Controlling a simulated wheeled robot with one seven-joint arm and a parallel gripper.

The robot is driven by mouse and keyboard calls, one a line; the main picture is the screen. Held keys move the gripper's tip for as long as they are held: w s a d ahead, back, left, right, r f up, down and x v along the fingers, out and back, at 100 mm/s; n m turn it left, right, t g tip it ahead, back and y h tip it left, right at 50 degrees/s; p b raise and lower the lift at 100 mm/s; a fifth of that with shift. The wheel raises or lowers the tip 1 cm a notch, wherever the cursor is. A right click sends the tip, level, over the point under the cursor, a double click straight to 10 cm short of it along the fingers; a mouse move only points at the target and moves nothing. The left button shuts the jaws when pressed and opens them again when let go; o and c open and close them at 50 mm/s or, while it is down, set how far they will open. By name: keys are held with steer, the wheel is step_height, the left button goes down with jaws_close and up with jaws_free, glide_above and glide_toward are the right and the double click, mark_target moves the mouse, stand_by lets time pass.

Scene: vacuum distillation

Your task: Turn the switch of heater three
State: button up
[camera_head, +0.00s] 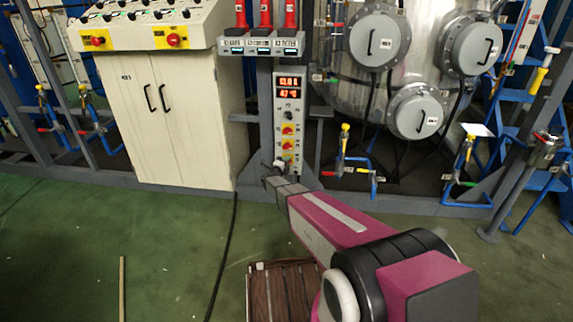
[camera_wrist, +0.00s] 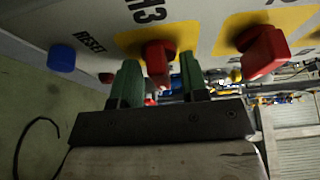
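In the wrist view a red switch knob (camera_wrist: 158,54) sits on a yellow patch of the control panel, beside a label partly readable as "H3". My gripper (camera_wrist: 160,74) has two green fingers, spread apart, one on each side of this knob. The fingertips are at or close to the panel face; I cannot tell whether they touch the knob. In the head view the narrow grey control panel (camera_head: 288,120) stands upright with red digits, and my gripper (camera_head: 273,172) is at its lower end. The fingers and the lowest knob are too small to make out there.
A second red knob (camera_wrist: 264,52) is to the right in the wrist view, and a blue button (camera_wrist: 61,58) near "RESET" is to the left. A beige cabinet (camera_head: 160,110) stands left of the panel. A wooden crate (camera_head: 283,290) and a black cable (camera_head: 226,250) are on the floor.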

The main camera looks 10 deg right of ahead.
steer(key=c, duration=0.5)
steer(key=n+t, duration=0.1)
steer(key=n, duration=0.3)
steer(key=shift+w+f+h, duration=0.1)
steer(key=shift+f+h, duration=0.05)
steer(key=shift+h, duration=0.25)
steer(key=n+t, duration=0.2)
steer(key=n, duration=0.2)
steer(key=n+t+y, duration=0.1)
steer(key=n, duration=0.2)
steer(key=n+t+y, duration=0.1)
steer(key=n, duration=0.2)
steer(key=shift+d, duration=0.15)
steer(key=n+t+y, duration=0.1)
steer(key=n+y, duration=0.1)
steer(key=n, duration=0.2)
steer(key=n+t+y, duration=0.1)
steer(key=n, duration=0.3)
steer(key=shift+y, duration=0.4)
steer(key=shift+n, duration=0.3)
steer(key=o, duration=0.6)
